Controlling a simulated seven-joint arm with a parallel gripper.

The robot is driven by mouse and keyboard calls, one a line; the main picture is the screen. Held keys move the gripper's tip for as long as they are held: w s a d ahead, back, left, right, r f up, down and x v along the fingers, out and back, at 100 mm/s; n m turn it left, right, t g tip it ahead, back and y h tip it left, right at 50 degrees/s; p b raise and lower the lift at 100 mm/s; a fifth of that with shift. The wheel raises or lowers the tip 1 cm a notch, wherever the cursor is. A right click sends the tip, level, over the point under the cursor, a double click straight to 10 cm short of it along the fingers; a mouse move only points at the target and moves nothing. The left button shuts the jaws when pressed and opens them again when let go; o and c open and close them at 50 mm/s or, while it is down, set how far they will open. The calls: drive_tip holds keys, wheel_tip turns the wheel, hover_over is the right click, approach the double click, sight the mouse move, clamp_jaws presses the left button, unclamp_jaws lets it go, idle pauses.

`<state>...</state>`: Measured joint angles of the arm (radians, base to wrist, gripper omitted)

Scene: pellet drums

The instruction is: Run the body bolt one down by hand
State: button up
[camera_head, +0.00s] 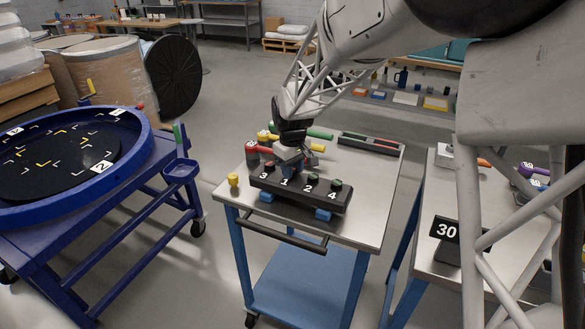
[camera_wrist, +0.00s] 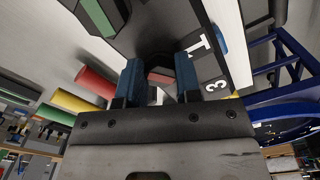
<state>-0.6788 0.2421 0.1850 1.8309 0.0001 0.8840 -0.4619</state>
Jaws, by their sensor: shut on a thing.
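A black block (camera_head: 300,196) with white numbers 3, 1, 2, 4 lies across the steel cart top on blue supports. My gripper (camera_head: 288,172) reaches down at number 1. In the wrist view its two blue fingers (camera_wrist: 160,82) are shut on body bolt one, whose reddish, flat-sided head (camera_wrist: 160,76) shows between them. The shank is hidden, and I cannot tell how deep it sits. In the head view my fingers hide this bolt. Dark bolt heads show at number 2 (camera_head: 312,177) and number 4 (camera_head: 337,184).
A yellow piece (camera_head: 233,179) stands at the cart's left edge, near a red cylinder (camera_head: 252,150). A dark tray (camera_head: 370,144) lies at the back. A blue round drum rim (camera_head: 130,170) stands left. Another table with a "30" sign (camera_head: 445,229) is right.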

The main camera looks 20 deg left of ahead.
drive_tip(key=m, duration=0.5)
drive_tip(key=shift+s+a, duration=0.1)
drive_tip(key=shift+r+m, duration=0.15)
drive_tip(key=shift+m, duration=0.75)
drive_tip(key=o, duration=0.9)
drive_tip(key=shift+r, duration=3.85)
